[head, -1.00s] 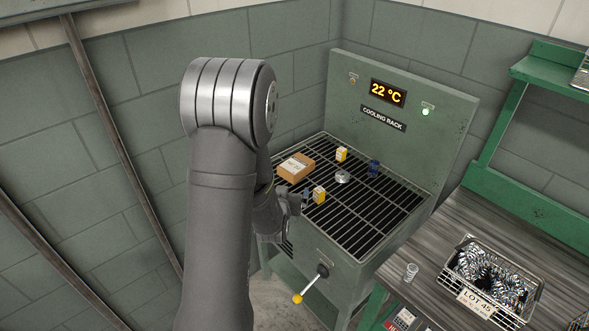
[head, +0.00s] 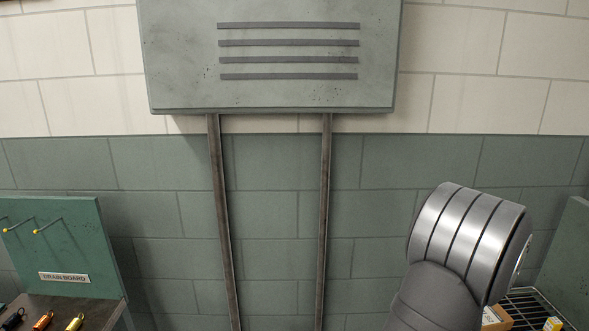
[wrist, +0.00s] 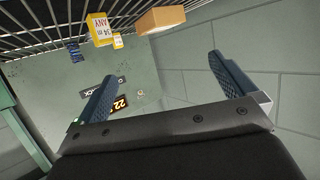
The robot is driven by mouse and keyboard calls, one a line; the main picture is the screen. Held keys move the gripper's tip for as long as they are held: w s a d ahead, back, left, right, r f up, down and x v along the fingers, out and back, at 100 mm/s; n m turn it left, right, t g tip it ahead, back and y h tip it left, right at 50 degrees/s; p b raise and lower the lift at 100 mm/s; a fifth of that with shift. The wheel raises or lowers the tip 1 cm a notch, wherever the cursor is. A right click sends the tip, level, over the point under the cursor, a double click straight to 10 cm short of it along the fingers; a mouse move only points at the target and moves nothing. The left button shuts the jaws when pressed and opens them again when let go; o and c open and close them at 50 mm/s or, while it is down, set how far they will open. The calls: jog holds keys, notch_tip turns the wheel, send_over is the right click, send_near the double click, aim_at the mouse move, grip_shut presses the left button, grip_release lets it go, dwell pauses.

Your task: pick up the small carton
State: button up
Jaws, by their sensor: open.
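Two small yellow-and-white cartons stand on the black wire rack (wrist: 40,28) in the wrist view, which shows the scene upside down. The nearer carton (wrist: 100,29) has printed letters on its face; the farther carton (wrist: 118,41) is partly behind it. I cannot tell which one the task means. My gripper (wrist: 162,66) is open and empty, its two blue fingers apart from both cartons. In the head view only one yellow carton (head: 553,324) shows, cut by the bottom edge, and my gripper is out of the picture.
A brown cardboard box (wrist: 162,19) sits beside the cartons, and a dark blue object (wrist: 75,52) is on their other side. A drain board (head: 60,245) with hooks is at the head view's left.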

dwell(0.3)
jog(key=w+d, duration=0.2)
jog(key=w+d+f+g+y, duration=0.1)
jog(key=w+d, duration=0.1)
jog(key=d, duration=0.1)
jog(key=w+d+f+m+y, duration=0.1)
jog(key=w+d, duration=0.1)
jog(key=shift+w+d+g, duration=0.2)
jog(key=shift+w+g, duration=0.1)
jog(key=w+d, duration=0.2)
jog(key=w+d+m+g+y, duration=0.1)
jog(key=d, duration=0.1)
jog(key=w+d+m+g+y, duration=0.1)
jog(key=w+d, duration=0.1)
jog(key=shift+w+d+r, duration=0.15)
jog(key=shift+w+r, duration=0.15)
jog(key=shift+w, duration=0.05)
jog(key=w+d+r+m+g+y, duration=0.1)
jog(key=w+r+m+g+y, duration=0.15)
jog(key=r, duration=0.25)
jog(key=w+d+r+m+g+y, duration=0.1)
jog(key=d+r+m+g+y, duration=0.15)
jog(key=r, duration=0.35)
jog(key=shift+n, duration=0.5)
jog(key=f, duration=0.5)
jog(key=d+f, duration=0.1)
jog(key=f, duration=1.1)
jog(key=shift+d+f, duration=0.2)
jog(key=shift+d, duration=0.15)
jog(key=c, duration=1.2)
